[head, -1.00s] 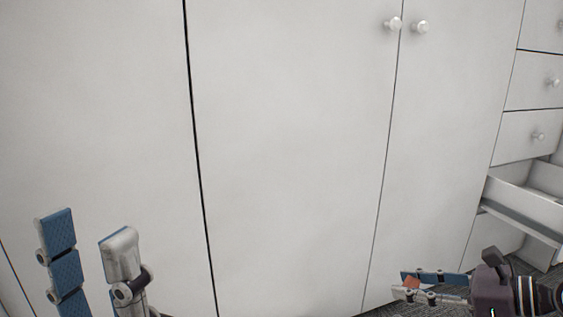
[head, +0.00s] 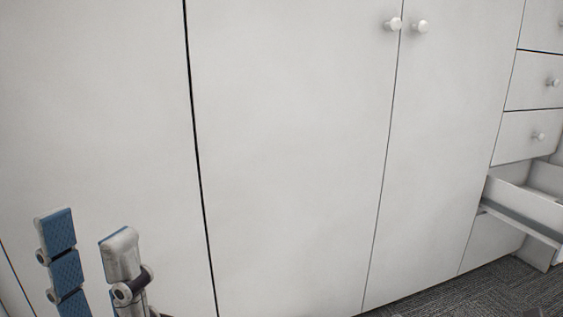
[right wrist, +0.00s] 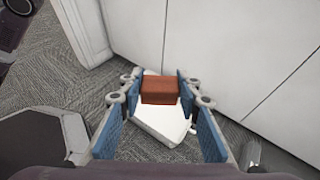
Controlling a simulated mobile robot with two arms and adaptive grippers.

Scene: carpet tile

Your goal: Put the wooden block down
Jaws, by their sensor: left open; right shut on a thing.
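The wooden block (right wrist: 160,91) is a reddish-brown rectangular piece in the right wrist view. My right gripper (right wrist: 160,79) is shut on it, with a blue pad on either side. A white object (right wrist: 158,124) shows below and behind the block; I cannot tell whether the block touches it. In the head view the right gripper and the block are out of sight. My left gripper (head: 88,232) is open and empty at the lower left, in front of the cabinet.
White cabinet doors (head: 290,150) with round knobs (head: 421,26) fill most of the head view. A drawer (head: 530,208) stands pulled out at the right, below shut drawers (head: 528,133). Grey carpet (head: 480,292) shows clear at the lower right.

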